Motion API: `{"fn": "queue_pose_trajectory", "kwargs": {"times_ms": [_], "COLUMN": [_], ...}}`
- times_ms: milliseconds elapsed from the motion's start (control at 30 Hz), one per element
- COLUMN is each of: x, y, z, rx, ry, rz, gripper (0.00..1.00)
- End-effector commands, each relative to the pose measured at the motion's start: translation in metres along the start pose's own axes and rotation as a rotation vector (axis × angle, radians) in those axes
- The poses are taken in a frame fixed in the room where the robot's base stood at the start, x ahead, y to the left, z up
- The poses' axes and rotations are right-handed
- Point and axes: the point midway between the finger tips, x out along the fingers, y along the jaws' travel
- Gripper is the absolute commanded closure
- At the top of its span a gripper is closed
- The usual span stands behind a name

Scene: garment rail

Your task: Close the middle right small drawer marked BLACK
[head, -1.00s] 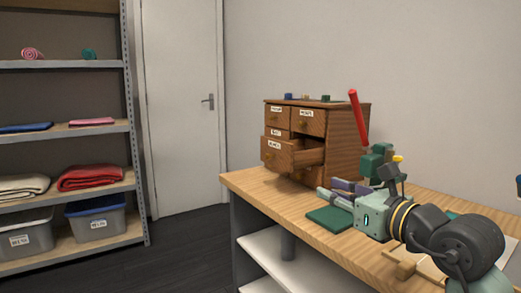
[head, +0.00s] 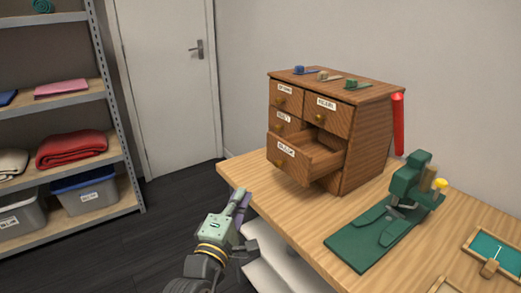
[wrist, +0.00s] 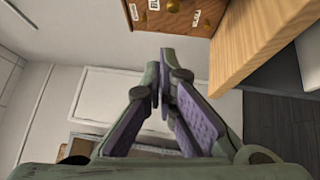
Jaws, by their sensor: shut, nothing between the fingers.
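The small drawer marked BLACK (head: 289,158) is pulled well out of the wooden cabinet (head: 368,150), below the upper right drawer. Its label and knob face the front left, and its open top shows. My gripper (head: 242,195) is in front of the table's near left corner, below and to the left of the drawer front, apart from it. In the wrist view my gripper (wrist: 166,55) has its fingertips together with nothing between them. Part of the cabinet front (wrist: 180,14) shows at the top of that view, cut off by the frame.
The wooden table (head: 310,225) has its edge close to my gripper. A green press (head: 400,200) stands right of the cabinet, and a red handle (head: 398,122) is by the cabinet's side. Small items (head: 323,75) lie on the cabinet top. Shelves (head: 85,155) stand at the left.

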Motion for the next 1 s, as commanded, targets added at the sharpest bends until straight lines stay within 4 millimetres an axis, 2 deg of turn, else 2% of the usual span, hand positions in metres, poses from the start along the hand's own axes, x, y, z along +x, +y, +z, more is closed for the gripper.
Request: {"fn": "queue_pose_trajectory", "kwargs": {"times_ms": [67, 167, 267, 667, 800, 1000], "x": [-0.005, 0.001, 0.017, 0.100, 0.113, 0.122], "y": [-0.008, -0.011, -0.011, -0.013, -0.015, -0.017], "z": [-0.005, -0.006, -0.005, -0.003, 0.013, 0.021], "rx": [-0.010, -0.015, -0.015, -0.014, -0.012, -0.013], "ry": [0.014, 0.016, 0.012, 0.010, 0.010, 0.013], "rz": [-0.043, -0.055, -0.053, -0.051, -0.052, -0.051], "gripper": [1.00, 1.00, 1.00, 1.00, 1.00, 1.00]}}
